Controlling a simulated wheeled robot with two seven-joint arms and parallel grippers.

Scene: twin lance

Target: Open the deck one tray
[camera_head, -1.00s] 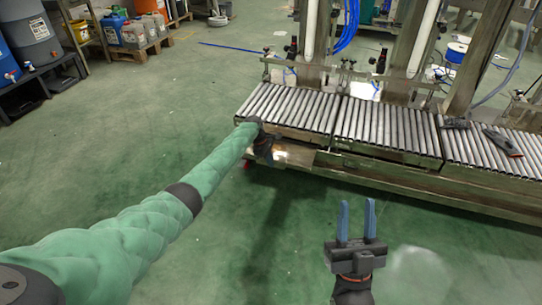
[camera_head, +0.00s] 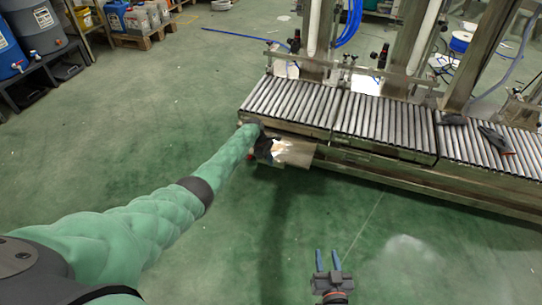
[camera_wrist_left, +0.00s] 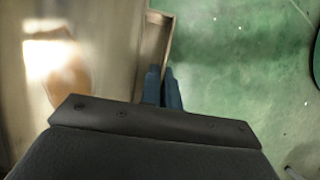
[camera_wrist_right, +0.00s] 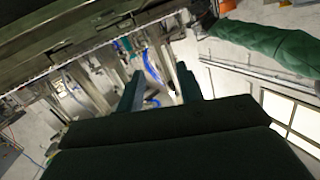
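The deck one tray (camera_head: 297,153) is a metal tray sticking out from under the left end of the roller deck (camera_head: 290,103). My left gripper (camera_head: 264,150) is at the tray's left side, small and partly hidden by my arm in the head view. In the left wrist view its blue fingers (camera_wrist_left: 164,88) are close together at the rim of the tray (camera_wrist_left: 157,42), and the rim seems to run between them. The contact itself is partly hidden. My right gripper (camera_head: 328,262) is open and empty over the floor; its spread fingers also show in the right wrist view (camera_wrist_right: 160,92).
The roller conveyor runs to the right with dark tools (camera_head: 495,138) on it and metal posts behind. Shelving and drums (camera_head: 35,28) stand at the upper left. The green floor (camera_head: 250,245) in front of the conveyor is clear.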

